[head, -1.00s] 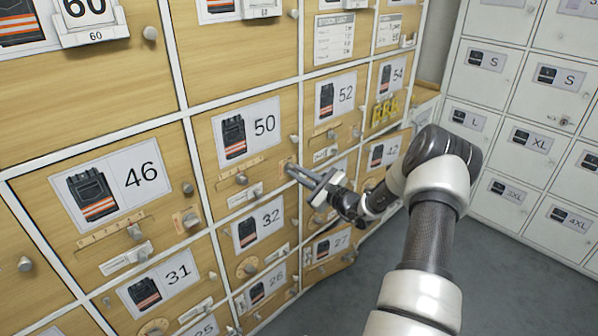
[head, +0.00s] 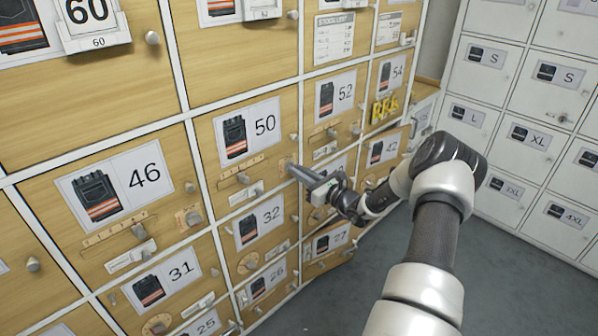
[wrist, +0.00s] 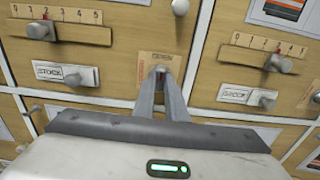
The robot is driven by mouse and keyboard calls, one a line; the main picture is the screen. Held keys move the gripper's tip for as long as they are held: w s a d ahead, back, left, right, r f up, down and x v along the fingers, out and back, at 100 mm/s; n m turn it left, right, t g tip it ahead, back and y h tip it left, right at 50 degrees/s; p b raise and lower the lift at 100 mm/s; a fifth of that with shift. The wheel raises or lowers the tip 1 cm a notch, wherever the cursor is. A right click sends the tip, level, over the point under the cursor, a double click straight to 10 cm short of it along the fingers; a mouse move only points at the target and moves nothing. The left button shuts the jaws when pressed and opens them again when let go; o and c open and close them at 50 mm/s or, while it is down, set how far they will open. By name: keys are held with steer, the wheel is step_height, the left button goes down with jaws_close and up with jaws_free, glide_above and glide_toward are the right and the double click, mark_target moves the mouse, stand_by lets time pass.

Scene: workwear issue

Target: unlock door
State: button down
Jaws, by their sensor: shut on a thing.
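Door 50 (head: 212,135) is a wooden locker door with a picture of a dark garment and the number 50; it looks closed. A small tan lock plate (wrist: 147,64) sits at its lower right corner. My gripper (wrist: 160,78) is at this plate, its two long grey fingers brought together on a small grey lock knob (wrist: 160,68). The fingers hide most of the knob, so I cannot tell which way it is turned. In the head view my gripper (head: 292,168) reaches the same corner from the right.
Door 50's slider scale (wrist: 60,24) and stock label (wrist: 65,74) lie left of my gripper. Door 52's slider knob (wrist: 282,64) sticks out to the right. Door 46 (head: 60,225) has a similar plate. White lockers (head: 520,130) stand at the right, with clear grey floor between.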

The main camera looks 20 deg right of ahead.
stand_by(0.3)
steer(key=c, duration=1.8)
jaws_free()
steer(key=p+v, duration=0.2)
steer(key=v, duration=1.5)
steer(key=shift+s, duration=0.25)
